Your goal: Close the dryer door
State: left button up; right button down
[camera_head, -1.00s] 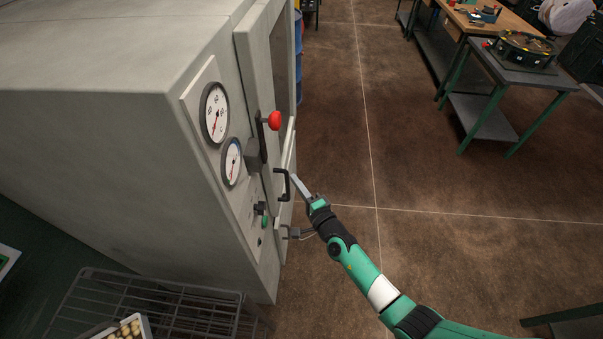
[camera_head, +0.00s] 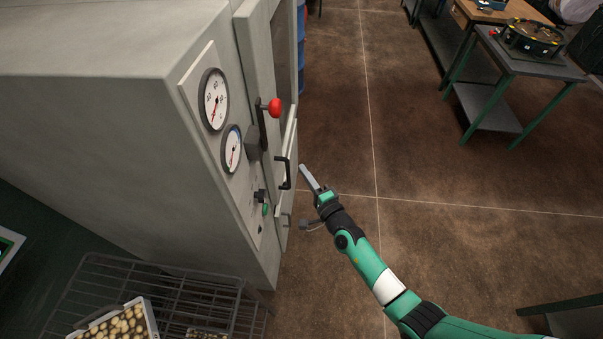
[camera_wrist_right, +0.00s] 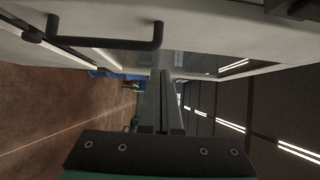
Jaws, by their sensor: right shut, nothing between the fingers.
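The grey dryer (camera_head: 100,110) stands at the left in the head view. Its door (camera_head: 258,50) is on the side facing right, with a dark window and a black handle (camera_head: 284,173). A lever with a red knob (camera_head: 274,108) sits by the door edge. Whether the door is fully flush cannot be told from this angle. My right gripper (camera_head: 306,173) is shut and empty, just right of the black handle and apart from it. In the right wrist view its closed fingers (camera_wrist_right: 161,100) point along the door, with the handle (camera_wrist_right: 105,35) to the upper left. My left gripper is not in view.
A wire rack (camera_head: 190,290) with a tray of small round items (camera_head: 122,325) stands at the bottom left. Two gauges (camera_head: 213,100) are on the dryer's front. A green-legged table (camera_head: 520,70) stands at the upper right. The brown floor between is clear.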

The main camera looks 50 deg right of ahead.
jog(key=a+p, duration=0.5)
jog(key=a, duration=0.5)
